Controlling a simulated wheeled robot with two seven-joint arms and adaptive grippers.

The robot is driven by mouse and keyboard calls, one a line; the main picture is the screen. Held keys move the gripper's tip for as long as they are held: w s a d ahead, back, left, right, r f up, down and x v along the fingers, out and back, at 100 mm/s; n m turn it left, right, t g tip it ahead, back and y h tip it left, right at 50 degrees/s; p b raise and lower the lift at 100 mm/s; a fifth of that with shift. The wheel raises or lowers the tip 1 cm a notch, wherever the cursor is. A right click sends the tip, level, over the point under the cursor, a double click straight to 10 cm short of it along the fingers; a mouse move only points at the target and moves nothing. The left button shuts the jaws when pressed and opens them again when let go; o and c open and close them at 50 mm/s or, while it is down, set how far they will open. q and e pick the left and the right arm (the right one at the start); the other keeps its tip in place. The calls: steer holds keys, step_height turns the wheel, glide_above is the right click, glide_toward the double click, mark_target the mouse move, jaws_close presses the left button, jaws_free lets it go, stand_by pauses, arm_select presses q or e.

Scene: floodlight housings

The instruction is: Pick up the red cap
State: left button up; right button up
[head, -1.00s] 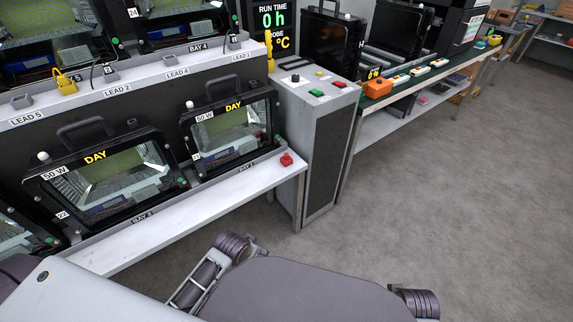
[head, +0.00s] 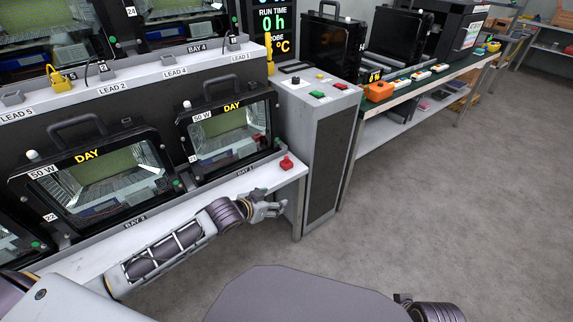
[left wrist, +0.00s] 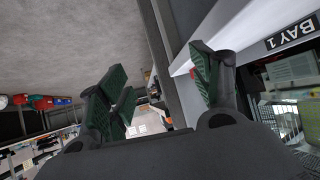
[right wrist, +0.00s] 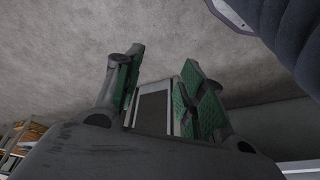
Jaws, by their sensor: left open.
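The red cap (head: 287,163) stands on the right end of the white shelf (head: 190,206), in front of the right-hand floodlight housing. My left gripper (head: 277,209) is open and empty, just off the shelf's front edge, nearer to me and lower in the picture than the cap. It is apart from the cap. In the left wrist view its spread green-padded fingers (left wrist: 160,80) show; I cannot clearly make out the cap there. My right gripper (right wrist: 160,78) is open and empty over the grey floor in the right wrist view.
Two floodlight housings (head: 95,178) (head: 232,133) marked DAY stand behind the shelf. A grey control cabinet (head: 318,150) with buttons rises right of the shelf's end. A green-topped bench (head: 400,88) with an orange box (head: 378,91) runs beyond. The floor (head: 450,200) at right is clear.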

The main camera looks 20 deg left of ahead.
arm_select(q)
steer(key=w+a+r, duration=0.1)
steer(key=w+a, duration=0.1)
steer(key=w+a+r+t+h, duration=0.1)
steer(key=w+a+r, duration=0.1)
steer(key=w+a+r+t, duration=0.1)
steer(key=w+a+r, duration=0.1)
steer(key=w, duration=0.1)
steer(key=shift+w+r+h, duration=0.1)
steer(key=shift+r+h, duration=0.15)
steer(key=shift+h, duration=0.15)
steer(key=shift+w+a+r, duration=0.3)
steer(key=shift+a+r, duration=0.1)
arm_select(e)
steer(key=shift+s+a+f+y, duration=0.2)
steer(key=shift+a+f, duration=0.1)
steer(key=shift+a, duration=0.2)
steer(key=shift+s+a+f+y, duration=0.15)
steer(key=shift+a+f, duration=0.15)
steer(key=shift+a, duration=0.15)
arm_select(q)
steer(key=shift+w, duration=0.1)
